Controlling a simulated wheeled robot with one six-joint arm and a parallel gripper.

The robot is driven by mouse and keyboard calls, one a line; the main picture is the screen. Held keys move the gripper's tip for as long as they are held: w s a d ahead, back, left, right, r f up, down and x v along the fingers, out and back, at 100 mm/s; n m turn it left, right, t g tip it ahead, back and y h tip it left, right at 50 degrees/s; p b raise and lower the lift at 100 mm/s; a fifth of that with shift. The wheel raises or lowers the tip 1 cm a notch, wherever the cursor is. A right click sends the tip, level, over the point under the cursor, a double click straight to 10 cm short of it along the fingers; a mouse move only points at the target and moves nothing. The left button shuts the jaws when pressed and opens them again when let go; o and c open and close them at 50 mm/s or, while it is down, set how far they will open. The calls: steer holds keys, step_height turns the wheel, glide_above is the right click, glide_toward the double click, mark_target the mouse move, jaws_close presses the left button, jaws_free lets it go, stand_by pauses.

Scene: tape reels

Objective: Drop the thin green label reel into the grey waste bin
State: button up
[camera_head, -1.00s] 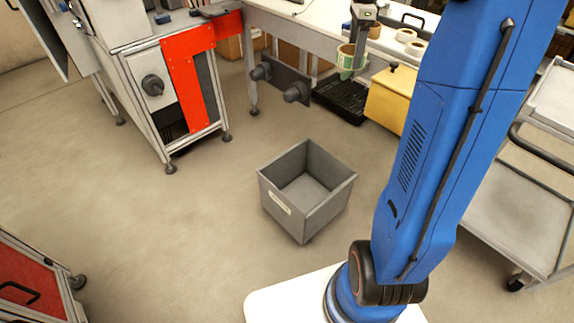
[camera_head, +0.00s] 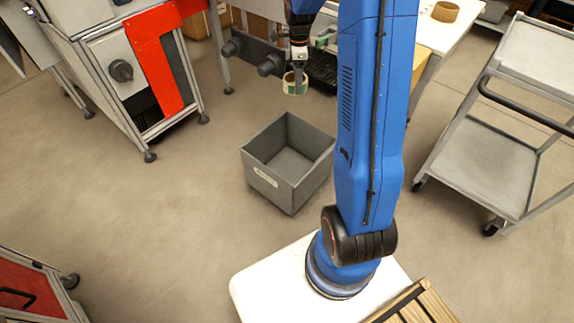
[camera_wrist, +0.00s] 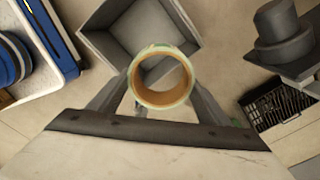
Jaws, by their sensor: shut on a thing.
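The thin green label reel (camera_head: 295,84) hangs in my gripper (camera_head: 297,70), above and beyond the far edge of the grey waste bin in the head view. In the wrist view the reel (camera_wrist: 160,50) shows its pale green rim and brown core, held between the two fingers of my gripper (camera_wrist: 160,80). The grey waste bin (camera_head: 275,189) stands open and upright on the floor, with a pale label on its front, and looks empty. In the wrist view the bin (camera_wrist: 104,48) lies below the reel, which covers part of its near edge.
A workbench with a black crate (camera_head: 322,70) stands at the back. A grey wheeled cart (camera_head: 475,170) is at the right. A machine with a red panel (camera_head: 150,60) is at the left. A tan roll (camera_head: 446,11) sits on the white bench. The floor around the bin is clear.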

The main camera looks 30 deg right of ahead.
steer(key=s+a+f, duration=0.1)
steer(key=s+f, duration=0.2)
steer(key=f, duration=1)
steer(key=s+a+f+m, duration=0.1)
steer(key=s+a+f, duration=0.1)
steer(key=f, duration=1)
steer(key=shift+s+a+f, duration=0.3)
steer(key=shift+s+f, duration=0.05)
steer(key=shift+s, duration=0.1)
steer(key=o, duration=1.2)
steer(key=shift+c, duration=0.2)
steer(key=shift+r, duration=0.1)
step_height(320, 180, up, 17)
steer(key=shift+r, duration=0.15)
